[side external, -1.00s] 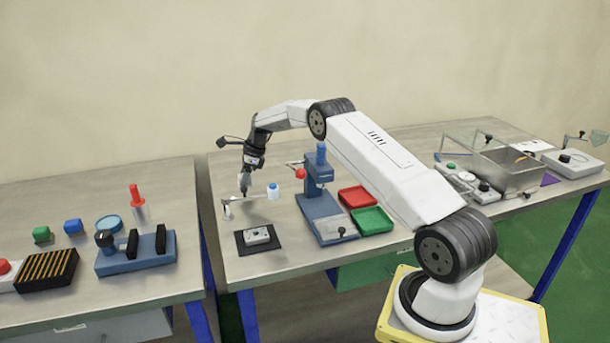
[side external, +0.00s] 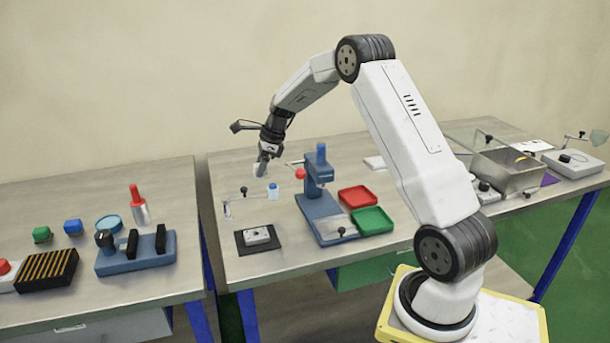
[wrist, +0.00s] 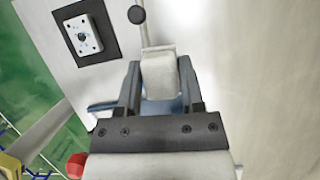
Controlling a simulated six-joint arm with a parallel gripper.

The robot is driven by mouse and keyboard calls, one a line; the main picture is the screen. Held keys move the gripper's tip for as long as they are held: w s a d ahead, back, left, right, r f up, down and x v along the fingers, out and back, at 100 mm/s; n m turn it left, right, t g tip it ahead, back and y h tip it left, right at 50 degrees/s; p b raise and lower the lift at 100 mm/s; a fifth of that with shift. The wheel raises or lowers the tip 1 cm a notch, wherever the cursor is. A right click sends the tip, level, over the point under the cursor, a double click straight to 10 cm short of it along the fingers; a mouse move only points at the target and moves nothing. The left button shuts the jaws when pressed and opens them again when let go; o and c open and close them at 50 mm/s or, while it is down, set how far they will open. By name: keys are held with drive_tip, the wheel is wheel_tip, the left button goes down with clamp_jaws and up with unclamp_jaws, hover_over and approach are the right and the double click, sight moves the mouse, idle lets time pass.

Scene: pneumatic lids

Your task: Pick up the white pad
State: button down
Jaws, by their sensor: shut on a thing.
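The white pad (side external: 260,170) is a small, pale, block-like piece held at the tip of my gripper (side external: 264,160), above the back left of the middle table. In the wrist view the pad (wrist: 159,76) sits between the two dark fingers of my gripper (wrist: 159,85), which is shut on it. The pad's far side is hidden. It appears raised clear of the tabletop, though its exact height is hard to tell.
The blue press (side external: 319,180) is to the right. A black mat (side external: 241,246) lies in front. Red (side external: 357,197) and green (side external: 372,219) trays are further right.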

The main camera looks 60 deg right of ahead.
drive_tip(key=shift+s+a+r, duration=0.25)
drive_tip(key=shift+s+r, duration=0.05)
drive_tip(key=shift+s, duration=0.3)
drive_tip(key=shift+s+a+r, duration=0.2)
drive_tip(key=shift+s+r, duration=0.05)
drive_tip(key=shift+s, duration=0.3)
drive_tip(key=shift+s+a+r, duration=0.25)
drive_tip(key=shift+s+r, duration=0.05)
drive_tip(key=shift+s, duration=0.3)
drive_tip(key=c, duration=0.8)
unclamp_jaws()
drive_tip(key=c, duration=0.5)
drive_tip(key=shift+s+a+f+n+g+y, duration=0.3)
drive_tip(key=shift+a+f+n+g, duration=0.2)
drive_tip(key=shift+a+n, duration=1.3)
drive_tip(key=shift+s+a+f+n+g+y, duration=0.25)
drive_tip(key=shift+a+f+n+g, duration=0.25)
drive_tip(key=shift+a+n, duration=1.25)
drive_tip(key=shift+s+a+f+n+g+y, duration=0.2)
drive_tip(key=shift+a+f+n+g+y, duration=0.5)
drive_tip(key=shift+a, duration=1.9)
drive_tip(key=shift+c, duration=0.2)
